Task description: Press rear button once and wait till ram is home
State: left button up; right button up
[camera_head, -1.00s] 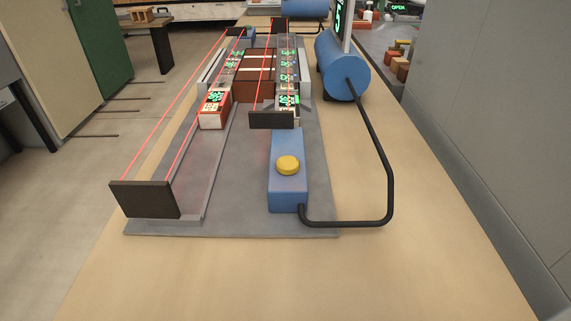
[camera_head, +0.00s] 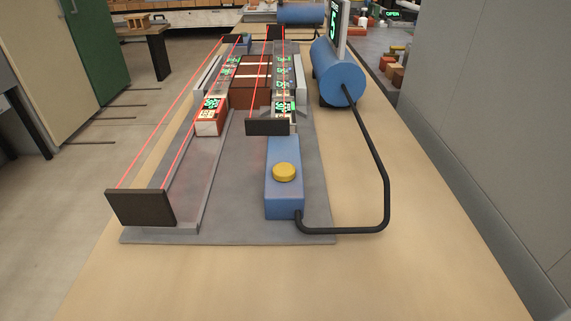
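A blue button box (camera_head: 284,202) with a round yellow button (camera_head: 284,172) on top stands at the near right of the grey machine plate (camera_head: 240,215). A black hose runs from it to a blue cylinder (camera_head: 340,72) at the right. Further back, a block of dark red-brown bricks (camera_head: 250,82) with pale stripes sits between two rails. A red and white piece with green lit marks (camera_head: 210,115) is at its left. I cannot tell which part is the ram. A second button, at the rear, cannot be made out. Neither of my grippers is in view.
Red beams run along the machine between dark plates, one near left (camera_head: 141,207) and one in the middle (camera_head: 267,127). The black hose (camera_head: 386,190) loops over the wooden table (camera_head: 430,260). The table's front and right are clear. A grey wall (camera_head: 500,120) stands at the right.

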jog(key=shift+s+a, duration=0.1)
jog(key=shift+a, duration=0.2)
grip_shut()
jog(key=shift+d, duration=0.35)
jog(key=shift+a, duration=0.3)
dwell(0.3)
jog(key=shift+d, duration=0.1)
